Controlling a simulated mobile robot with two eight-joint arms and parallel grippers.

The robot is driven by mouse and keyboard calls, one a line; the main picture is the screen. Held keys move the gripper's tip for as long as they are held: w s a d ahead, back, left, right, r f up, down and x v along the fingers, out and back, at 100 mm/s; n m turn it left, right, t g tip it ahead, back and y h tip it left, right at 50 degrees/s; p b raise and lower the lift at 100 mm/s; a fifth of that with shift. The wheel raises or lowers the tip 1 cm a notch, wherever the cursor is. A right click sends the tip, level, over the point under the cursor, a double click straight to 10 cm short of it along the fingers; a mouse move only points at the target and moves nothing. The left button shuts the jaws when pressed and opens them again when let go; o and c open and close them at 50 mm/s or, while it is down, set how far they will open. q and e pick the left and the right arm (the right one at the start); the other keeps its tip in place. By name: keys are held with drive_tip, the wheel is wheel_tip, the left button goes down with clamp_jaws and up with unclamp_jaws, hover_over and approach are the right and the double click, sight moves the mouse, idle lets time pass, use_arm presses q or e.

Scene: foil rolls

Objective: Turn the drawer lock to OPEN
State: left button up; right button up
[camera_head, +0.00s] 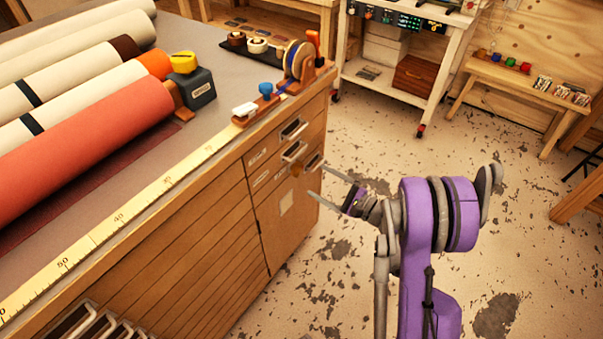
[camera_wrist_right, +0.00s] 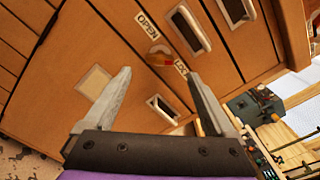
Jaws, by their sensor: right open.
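The drawer lock (camera_wrist_right: 159,52) is a small brass-coloured knob with a red part, on the wooden cabinet front. It also shows as a small orange-brown knob in the head view (camera_head: 296,169). A white OPEN label (camera_wrist_right: 147,25) lies on one side of it and a LOCK label (camera_wrist_right: 181,67) on the other. The knob's exact angle is hard to tell. My right gripper (camera_head: 315,181) is open in front of the cabinet. In the right wrist view the lock shows between its fingers (camera_wrist_right: 160,76), apparently not touched. My left gripper is out of view.
Drawer handles (camera_wrist_right: 188,28) and (camera_wrist_right: 163,108) stick out close to the lock. The cabinet top (camera_head: 214,90) holds several large rolls (camera_head: 95,130) at the left and a tape dispenser (camera_head: 298,62) near the corner.

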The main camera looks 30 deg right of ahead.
sight(296, 169)
drive_tip(key=x, duration=0.7)
drive_tip(key=shift+b, duration=0.3)
drive_tip(key=shift+w, duration=0.1)
drive_tip(key=c, duration=1.4)
